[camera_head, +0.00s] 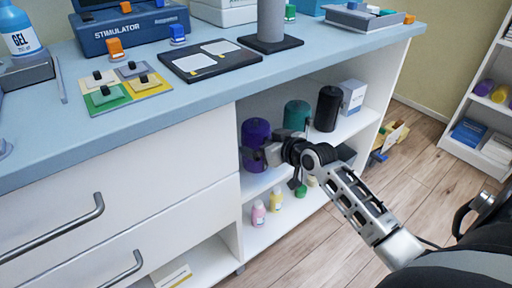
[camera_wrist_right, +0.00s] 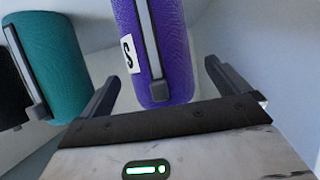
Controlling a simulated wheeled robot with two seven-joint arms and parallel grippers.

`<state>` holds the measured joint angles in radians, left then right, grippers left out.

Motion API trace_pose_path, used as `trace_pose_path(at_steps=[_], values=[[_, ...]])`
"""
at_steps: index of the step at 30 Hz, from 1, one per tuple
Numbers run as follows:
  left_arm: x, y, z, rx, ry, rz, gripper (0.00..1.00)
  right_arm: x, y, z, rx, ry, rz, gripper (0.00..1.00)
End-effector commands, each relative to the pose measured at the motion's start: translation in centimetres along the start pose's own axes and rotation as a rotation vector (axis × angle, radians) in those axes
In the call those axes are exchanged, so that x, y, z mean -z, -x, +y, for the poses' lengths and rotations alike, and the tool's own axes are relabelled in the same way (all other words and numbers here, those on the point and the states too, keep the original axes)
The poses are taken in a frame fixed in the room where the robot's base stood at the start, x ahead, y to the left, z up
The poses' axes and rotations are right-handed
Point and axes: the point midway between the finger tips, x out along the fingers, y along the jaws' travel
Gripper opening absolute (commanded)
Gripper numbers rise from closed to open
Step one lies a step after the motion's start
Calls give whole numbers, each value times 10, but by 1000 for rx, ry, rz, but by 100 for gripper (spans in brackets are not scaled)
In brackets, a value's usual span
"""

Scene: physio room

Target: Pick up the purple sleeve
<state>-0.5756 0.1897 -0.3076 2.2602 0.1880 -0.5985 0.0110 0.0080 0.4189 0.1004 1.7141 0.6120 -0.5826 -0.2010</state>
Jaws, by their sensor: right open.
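The purple sleeve (camera_head: 254,140) stands on the upper shelf of the open cabinet, at its left end. In the right wrist view the purple sleeve (camera_wrist_right: 156,50) shows a white label marked S and a grey strip. My right gripper (camera_head: 262,155) reaches into the cabinet at the sleeve. In the wrist view its open fingers (camera_wrist_right: 163,85) lie on either side of the sleeve's lower end, with gaps visible. My left gripper is not in view.
A teal sleeve (camera_head: 297,115) and a black sleeve (camera_head: 328,108) stand to the right on the same shelf, with a white box (camera_head: 352,97) beyond. The blue countertop (camera_head: 215,95) overhangs the shelf. Small bottles (camera_head: 259,213) stand below.

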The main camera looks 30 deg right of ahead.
Motion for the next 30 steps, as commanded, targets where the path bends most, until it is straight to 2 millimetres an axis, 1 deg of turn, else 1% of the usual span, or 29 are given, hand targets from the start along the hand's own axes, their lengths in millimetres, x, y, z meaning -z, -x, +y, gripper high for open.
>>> trace_pose_path(at_steps=[1,3,6,13,14,15,17,18,19,20,27,30], values=[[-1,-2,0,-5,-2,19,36,-4,-11,-1,0,-3,2,100],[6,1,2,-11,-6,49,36,-3,-20,0,-1,-2,1,100],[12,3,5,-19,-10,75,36,-2,-27,0,-1,0,0,100],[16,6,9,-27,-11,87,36,-1,-28,0,0,0,-1,100],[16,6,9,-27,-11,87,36,-1,-28,0,0,0,-1,97],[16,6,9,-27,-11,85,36,-1,-28,0,0,0,-1,86],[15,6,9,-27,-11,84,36,-1,-28,0,0,0,-1,69],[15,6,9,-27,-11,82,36,-1,-28,0,-1,0,-1,58],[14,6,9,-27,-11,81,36,-1,-28,0,-1,0,-1,50],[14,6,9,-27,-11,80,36,-1,-28,0,-1,0,-1,45],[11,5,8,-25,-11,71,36,1,-28,0,-1,1,3,45],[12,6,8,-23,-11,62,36,9,-24,0,-1,2,4,45]])
